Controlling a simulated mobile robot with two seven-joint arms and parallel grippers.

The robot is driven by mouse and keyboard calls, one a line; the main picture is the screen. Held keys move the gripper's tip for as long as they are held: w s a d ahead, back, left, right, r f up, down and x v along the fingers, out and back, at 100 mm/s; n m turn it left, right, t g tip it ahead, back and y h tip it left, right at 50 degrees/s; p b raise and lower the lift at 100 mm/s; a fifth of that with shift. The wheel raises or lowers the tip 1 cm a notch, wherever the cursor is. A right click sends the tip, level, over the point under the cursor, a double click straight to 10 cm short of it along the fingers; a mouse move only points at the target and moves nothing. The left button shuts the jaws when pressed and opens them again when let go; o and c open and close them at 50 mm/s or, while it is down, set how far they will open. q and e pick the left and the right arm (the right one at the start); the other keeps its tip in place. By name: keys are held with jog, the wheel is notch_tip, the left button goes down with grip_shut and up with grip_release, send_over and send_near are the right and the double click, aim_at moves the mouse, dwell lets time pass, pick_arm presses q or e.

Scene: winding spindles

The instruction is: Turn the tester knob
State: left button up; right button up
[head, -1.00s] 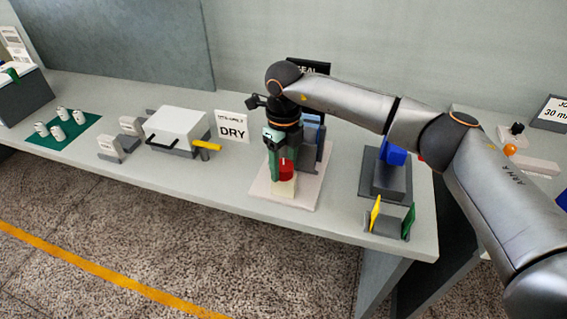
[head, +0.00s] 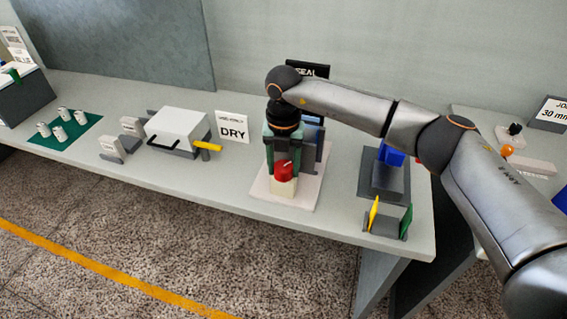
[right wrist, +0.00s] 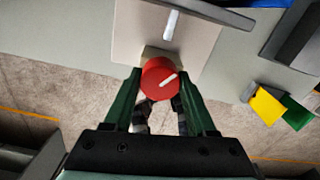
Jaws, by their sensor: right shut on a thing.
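The red tester knob (head: 284,173) sits on a pale block at the front of the tester's pale base plate (head: 262,188). My left gripper is not in view.
Right of the tester are a dark stand with a blue block (head: 392,154) and a small holder with yellow and green plates (head: 388,219). A white box with a yellow handle (head: 207,145) and a DRY sign (head: 232,127) stand left. The table's front edge is close.

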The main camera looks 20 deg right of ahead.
aim_at(284, 166)
jog(key=m+p, duration=0.1)
jog(key=m, duration=0.4)
jog(key=shift+m, duration=0.4)
jog(key=m+p, duration=0.2)
jog(key=m, duration=0.2)
jog(key=shift+m, duration=0.4)
jog(key=o, duration=1.4)
jog(key=shift+r, duration=0.1)
notch_tip(284, 166, up, 12)
jog(key=shift+r+b, duration=0.2)
jog(key=shift+b, duration=0.3)
